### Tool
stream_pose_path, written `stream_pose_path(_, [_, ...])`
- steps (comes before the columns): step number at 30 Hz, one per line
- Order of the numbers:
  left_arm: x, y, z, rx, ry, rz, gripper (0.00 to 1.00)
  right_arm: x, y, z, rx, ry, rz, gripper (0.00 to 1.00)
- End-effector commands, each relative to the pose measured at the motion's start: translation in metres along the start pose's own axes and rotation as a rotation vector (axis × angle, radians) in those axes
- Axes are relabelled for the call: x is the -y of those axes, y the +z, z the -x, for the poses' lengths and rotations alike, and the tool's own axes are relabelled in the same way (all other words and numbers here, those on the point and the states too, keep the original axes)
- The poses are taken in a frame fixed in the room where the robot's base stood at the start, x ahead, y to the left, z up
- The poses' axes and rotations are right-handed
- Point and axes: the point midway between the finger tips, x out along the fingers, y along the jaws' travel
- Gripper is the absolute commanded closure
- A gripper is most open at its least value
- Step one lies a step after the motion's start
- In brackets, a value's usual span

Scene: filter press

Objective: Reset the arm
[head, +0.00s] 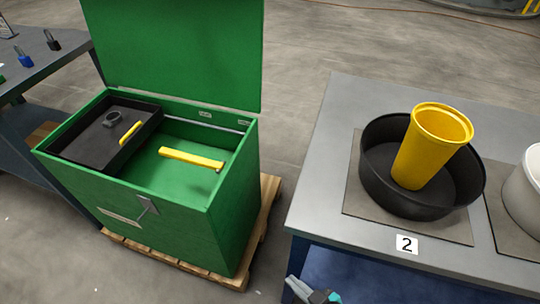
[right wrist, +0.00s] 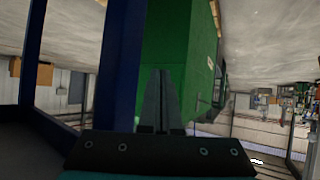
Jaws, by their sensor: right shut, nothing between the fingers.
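My right gripper (head: 307,290) shows at the bottom edge of the head view, low in front of the grey table. In the right wrist view its two fingers (right wrist: 161,98) are together, with nothing between them. Most of my right arm is hidden below the head view's edge. My left gripper and left arm are not in view.
An open green box (head: 150,222) stands on a pallet (head: 262,215), holding a black tray (head: 75,148) and a yellow bar (head: 190,158). On the grey table (head: 335,130), a yellow bucket (head: 425,155) leans in a black basin (head: 375,190). A white container (head: 525,195) stands right.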

Motion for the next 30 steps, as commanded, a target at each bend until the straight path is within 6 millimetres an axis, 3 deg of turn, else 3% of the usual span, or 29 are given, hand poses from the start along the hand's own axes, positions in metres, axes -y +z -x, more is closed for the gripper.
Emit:
stream_pose_path(3, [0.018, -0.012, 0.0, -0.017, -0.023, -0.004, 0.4, -0.03, 0.047, 0.003, 0.114, 0.111, -0.044, 1.0])
stream_pose_path(8, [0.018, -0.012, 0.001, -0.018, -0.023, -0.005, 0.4, -0.062, 0.131, 0.024, 0.343, 0.263, -0.132, 1.0])
stream_pose_path(12, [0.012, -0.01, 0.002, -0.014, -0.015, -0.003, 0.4, -0.061, 0.206, 0.058, 0.575, 0.337, -0.235, 1.0])
stream_pose_path(15, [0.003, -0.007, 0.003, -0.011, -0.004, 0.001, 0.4, -0.047, 0.244, 0.08, 0.705, 0.347, -0.302, 1.0])
stream_pose_path(21, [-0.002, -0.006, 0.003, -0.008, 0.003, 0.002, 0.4, -0.024, 0.276, 0.103, 0.83, 0.336, -0.378, 1.0])
stream_pose_path(30, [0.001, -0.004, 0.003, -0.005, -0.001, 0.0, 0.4, -0.022, 0.278, 0.106, 0.841, 0.333, -0.382, 1.0])
